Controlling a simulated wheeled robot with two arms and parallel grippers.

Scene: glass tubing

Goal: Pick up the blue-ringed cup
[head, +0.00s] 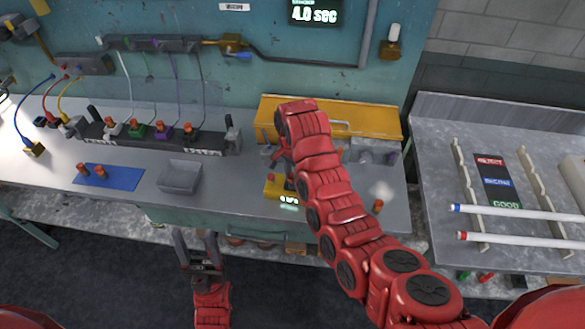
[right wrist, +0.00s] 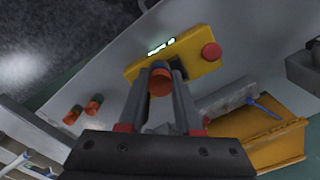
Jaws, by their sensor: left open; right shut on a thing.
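In the head view this gripper is mostly hidden by my right arm. Two similar orange pieces stand on the worktop in the right wrist view, a near one (right wrist: 94,104) and a farther one (right wrist: 72,115). My left gripper (head: 194,240) is open and empty in front of the bench.
The yellow box (head: 275,188) has a red button and a lit display. A grey tray (head: 180,178) and a blue mat (head: 105,178) with two orange pieces lie left. A yellow case (head: 365,118) stands behind. White tubes (head: 530,213) lie across holders on the right table.

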